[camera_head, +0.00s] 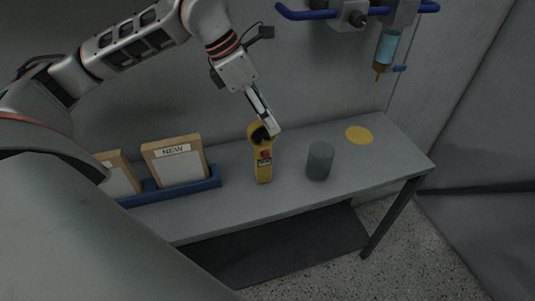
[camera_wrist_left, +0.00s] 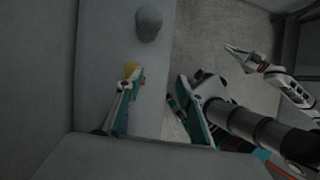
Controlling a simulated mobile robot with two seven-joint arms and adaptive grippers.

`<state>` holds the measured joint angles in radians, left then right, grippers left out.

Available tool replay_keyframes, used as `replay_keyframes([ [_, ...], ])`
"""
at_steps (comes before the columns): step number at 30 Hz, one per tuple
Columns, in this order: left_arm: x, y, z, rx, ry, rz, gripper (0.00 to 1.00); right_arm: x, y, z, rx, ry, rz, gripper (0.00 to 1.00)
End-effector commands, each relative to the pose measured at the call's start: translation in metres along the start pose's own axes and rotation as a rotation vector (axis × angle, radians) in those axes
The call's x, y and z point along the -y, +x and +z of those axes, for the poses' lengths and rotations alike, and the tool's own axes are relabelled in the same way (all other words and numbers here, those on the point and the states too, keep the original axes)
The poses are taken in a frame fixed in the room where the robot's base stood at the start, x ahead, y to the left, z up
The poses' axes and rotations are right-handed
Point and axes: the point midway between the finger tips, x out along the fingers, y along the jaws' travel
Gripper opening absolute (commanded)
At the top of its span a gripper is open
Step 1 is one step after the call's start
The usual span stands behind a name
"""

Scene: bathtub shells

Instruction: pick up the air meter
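The air meter (camera_head: 264,168) is a yellow handheld device with a red button and a dark, round top. It stands upright on the grey bench in the head view. My left gripper (camera_head: 265,113) is at its top and covers part of it. In the left wrist view, the left gripper (camera_wrist_left: 158,98) has its fingers wide apart with nothing held between them. A bit of the yellow air meter (camera_wrist_left: 131,68) shows behind the tip of one finger; I cannot tell if they touch. My right gripper (camera_wrist_left: 240,58) is far off over the floor, its fingers apart and empty.
A grey cylinder (camera_head: 320,160) stands right of the air meter, with a flat yellow disc (camera_head: 359,134) beyond it. A blue rack (camera_head: 215,179) with wood-framed boards is at left. A wall rail (camera_head: 305,14) holds an air unit above. The bench front is clear.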

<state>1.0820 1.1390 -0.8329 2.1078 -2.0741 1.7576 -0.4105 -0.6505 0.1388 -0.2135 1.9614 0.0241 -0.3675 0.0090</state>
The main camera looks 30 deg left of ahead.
Motion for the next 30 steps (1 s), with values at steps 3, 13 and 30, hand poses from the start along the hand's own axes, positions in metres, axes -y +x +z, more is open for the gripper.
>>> replay_keyframes([
  [3, -0.024, -0.026, -0.009, -0.032, -0.017, 0.103, 0.38, -0.001, -0.001, -0.002, -0.001, 0.000, 0.000, 0.00],
  [13, -0.037, -0.013, -0.017, -0.052, -0.029, 0.147, 0.38, -0.001, -0.001, -0.003, -0.001, 0.000, 0.001, 0.00],
  [30, -0.043, 0.042, -0.029, -0.049, -0.029, 0.146, 0.38, -0.002, -0.004, -0.007, -0.002, -0.001, 0.002, 0.00],
])
